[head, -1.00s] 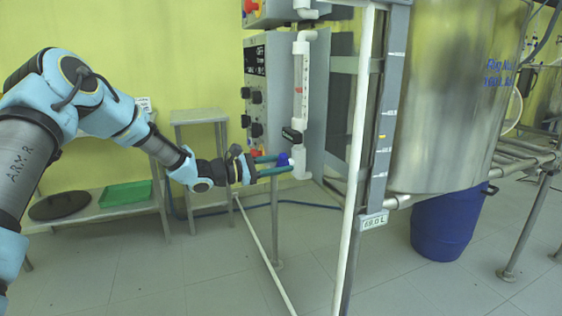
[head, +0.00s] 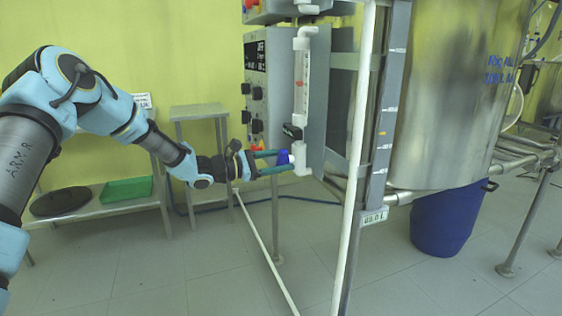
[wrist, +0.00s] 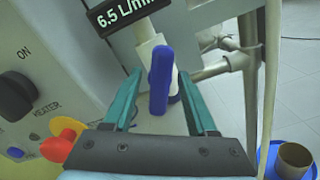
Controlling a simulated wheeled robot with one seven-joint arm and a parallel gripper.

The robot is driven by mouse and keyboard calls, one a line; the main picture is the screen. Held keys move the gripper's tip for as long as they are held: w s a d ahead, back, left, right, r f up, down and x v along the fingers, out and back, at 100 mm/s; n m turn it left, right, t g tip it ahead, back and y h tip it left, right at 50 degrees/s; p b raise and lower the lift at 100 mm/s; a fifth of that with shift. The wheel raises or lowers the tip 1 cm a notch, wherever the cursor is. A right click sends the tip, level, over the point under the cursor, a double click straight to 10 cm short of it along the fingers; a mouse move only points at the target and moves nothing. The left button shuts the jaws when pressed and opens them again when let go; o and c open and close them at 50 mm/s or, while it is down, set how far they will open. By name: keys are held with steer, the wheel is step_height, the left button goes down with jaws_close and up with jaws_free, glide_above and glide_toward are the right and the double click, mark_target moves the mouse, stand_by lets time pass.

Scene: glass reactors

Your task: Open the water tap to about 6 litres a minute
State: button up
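The water tap has a blue handle (wrist: 160,80), which stands upright in the wrist view between my two teal fingers. It also shows in the head view (head: 283,157) at the foot of the clear flow tube (head: 302,82). A black display (wrist: 122,14) above the tap reads 6.5 L/min; in the head view the display (head: 292,131) is too small to read. My gripper (wrist: 157,86) is open around the handle, with a visible gap on each side. In the head view my gripper (head: 274,161) reaches the tap from the left.
A control panel with a black heater knob (wrist: 16,95) and a red-and-yellow knob (wrist: 62,138) is close on the left. A white upright pole (head: 355,160) and the steel tank (head: 455,90) stand to the right. A blue drum (head: 445,222) is below the tank.

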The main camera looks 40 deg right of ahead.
steer(key=v, duration=1)
steer(key=shift+w+a+b, duration=0.15)
steer(key=shift+a+b, duration=0.25)
stand_by(0.4)
